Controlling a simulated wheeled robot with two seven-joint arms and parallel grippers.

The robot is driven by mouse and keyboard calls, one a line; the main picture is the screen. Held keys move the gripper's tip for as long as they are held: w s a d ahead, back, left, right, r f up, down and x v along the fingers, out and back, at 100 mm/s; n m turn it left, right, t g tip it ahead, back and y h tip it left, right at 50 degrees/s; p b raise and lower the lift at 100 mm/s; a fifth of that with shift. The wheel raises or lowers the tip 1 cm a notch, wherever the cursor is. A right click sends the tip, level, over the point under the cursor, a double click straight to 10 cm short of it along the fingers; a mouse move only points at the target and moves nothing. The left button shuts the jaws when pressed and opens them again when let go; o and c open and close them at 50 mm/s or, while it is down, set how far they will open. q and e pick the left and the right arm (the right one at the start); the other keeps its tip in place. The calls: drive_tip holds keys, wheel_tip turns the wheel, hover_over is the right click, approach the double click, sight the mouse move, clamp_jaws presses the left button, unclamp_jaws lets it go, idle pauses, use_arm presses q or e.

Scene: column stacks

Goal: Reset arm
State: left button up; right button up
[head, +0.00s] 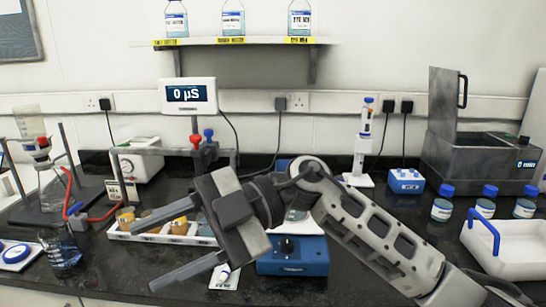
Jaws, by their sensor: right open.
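My right arm (378,232) reaches in from the lower right across the bench. My right gripper (147,257) points to the left, with its two grey fingers spread wide apart and nothing between them. It is in front of a white tray (120,234) holding several amber-coloured pieces and covers part of it. My left arm and left gripper are not in view.
A blue device (292,262) stands behind my right arm, partly hidden. Blue-capped bottles (442,207), a white carrier (510,258) and a metal bath (480,155) are at right.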

drive_tip(key=w+d+f+m+t+y, duration=0.1)
drive_tip(key=w+d+m+t+y, duration=0.4)
drive_tip(key=m+t+y, duration=0.5)
drive_tip(key=w+d+f+m+t+h, duration=0.3)
drive_tip(key=d+f+m+t+h, duration=0.2)
drive_tip(key=f+m+t, duration=0.3)
drive_tip(key=w+d+f+m+t+h, duration=0.3)
drive_tip(key=d+f+m+t+h, duration=0.15)
drive_tip(key=m+t, duration=0.4)
drive_tip(key=s+d+f+m+g+h, duration=0.1)
drive_tip(key=s+d+f+m+h, duration=0.2)
drive_tip(key=f, duration=0.5)
drive_tip(key=s+d+f+m+g+h, duration=0.1)
drive_tip(key=s+d+f+h, duration=0.1)
drive_tip(key=d+f+h, duration=0.55)
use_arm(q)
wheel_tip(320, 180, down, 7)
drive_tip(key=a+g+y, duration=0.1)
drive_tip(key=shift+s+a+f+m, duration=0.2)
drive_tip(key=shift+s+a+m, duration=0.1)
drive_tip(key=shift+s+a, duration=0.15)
use_arm(e)
drive_tip(key=s+d+f+g, duration=0.2)
drive_tip(key=s+f, duration=0.3)
drive_tip(key=f, duration=0.1)
drive_tip(key=s+d+f+g+h, duration=0.1)
drive_tip(key=s+f+g, duration=0.2)
drive_tip(key=s+f, duration=0.3)
drive_tip(key=shift+s+d, duration=0.3)
drive_tip(key=shift+d, duration=0.05)
